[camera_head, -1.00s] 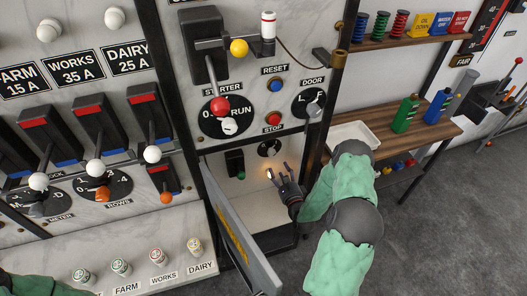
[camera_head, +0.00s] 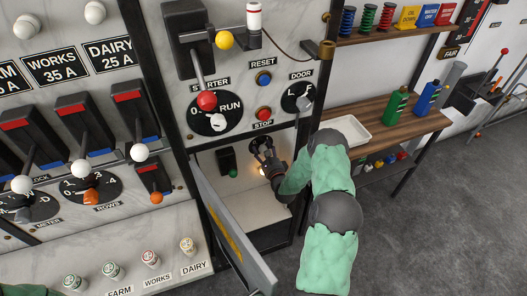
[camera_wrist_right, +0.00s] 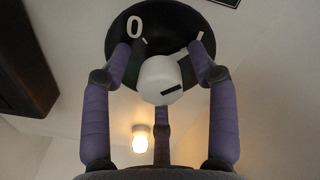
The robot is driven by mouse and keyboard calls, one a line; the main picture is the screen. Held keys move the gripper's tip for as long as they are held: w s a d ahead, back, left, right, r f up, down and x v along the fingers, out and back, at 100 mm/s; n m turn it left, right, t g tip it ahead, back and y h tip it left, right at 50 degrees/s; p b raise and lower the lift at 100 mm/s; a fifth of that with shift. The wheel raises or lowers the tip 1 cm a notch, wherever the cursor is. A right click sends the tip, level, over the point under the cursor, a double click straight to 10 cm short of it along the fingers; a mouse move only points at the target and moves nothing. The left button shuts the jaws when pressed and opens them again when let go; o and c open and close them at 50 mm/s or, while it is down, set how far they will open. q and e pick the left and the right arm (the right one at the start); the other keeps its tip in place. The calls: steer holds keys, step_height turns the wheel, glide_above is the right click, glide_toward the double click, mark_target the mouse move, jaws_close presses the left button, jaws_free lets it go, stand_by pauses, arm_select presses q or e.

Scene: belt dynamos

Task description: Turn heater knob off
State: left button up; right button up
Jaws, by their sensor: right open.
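The heater knob (camera_wrist_right: 160,78) is a white knob on a black round dial (camera_wrist_right: 118,22) in the right wrist view. The dial has a white 0 at upper left and a white tick at upper right. A short dark line on the knob's face points right and slightly up. My right gripper (camera_head: 263,150) is inside the open cabinet at its back wall and hides most of the dial in the head view. Its fingers are spread around the knob, one each side and one below, with gaps to the knob. My left gripper is out of view.
The cabinet door (camera_head: 232,232) stands open to the left. A lit lamp (camera_wrist_right: 141,139) is beneath the dial. A black box with a green button (camera_head: 228,163) is left of it. The STOP button (camera_head: 264,113) and DOOR knob (camera_head: 304,102) are above.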

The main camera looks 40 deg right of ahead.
steer(key=c, duration=1.1)
steer(key=shift+c, duration=0.2)
